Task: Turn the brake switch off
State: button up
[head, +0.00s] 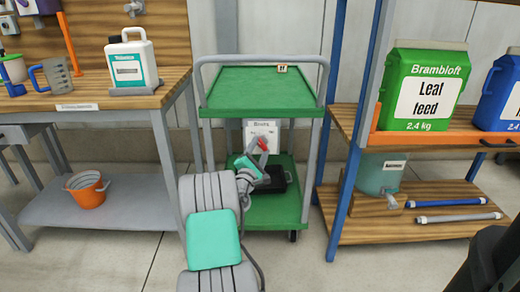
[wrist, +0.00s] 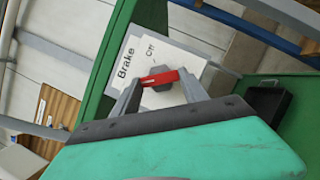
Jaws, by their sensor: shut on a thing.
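The brake switch is a red handle (wrist: 160,78) on a dark round hub, mounted on a white plate (wrist: 140,52). In the head view my gripper (head: 258,155) reaches up to the handle. The fingers hide part of the hub and plate.
The green cart (head: 262,92) has grey rails and a lower shelf with a black tray (head: 272,180). A wooden bench (head: 60,98) stands at left, an orange bucket (head: 87,190) below. A blue-framed rack (head: 355,120) stands close at right with a Leaf feed bag (head: 424,88).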

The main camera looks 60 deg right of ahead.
jog(key=m+p, duration=0.1)
jog(key=m, duration=0.1)
jog(key=m+g+y+p, duration=0.1)
jog(key=m, duration=0.1)
jog(key=shift+w+a+r+m, duration=0.1)
jog(key=shift+w+r+m, duration=0.05)
jog(key=shift+r+m, duration=0.25)
jog(key=m+y+p, duration=0.2)
jog(key=m, duration=0.2)
jog(key=shift+r, duration=0.15)
jog(key=m+y+p, duration=0.1)
jog(key=m+p, duration=0.1)
jog(key=m, duration=0.1)
jog(key=shift+r+y, duration=0.1)
jog(key=shift+y, duration=0.2)
jog(key=shift+m+t+y+p, duration=0.4)
jog(key=shift+m+y+p, duration=0.1)
jog(key=shift+m, duration=0.9)
jog(key=o, duration=1.4)
jog(key=shift+c, duration=0.2)
jog(key=p+v, duration=0.2)
jog(key=v, duration=0.5)
jog(key=shift+s+a+r, duration=0.15)
jog(key=shift+s+a, duration=0.1)
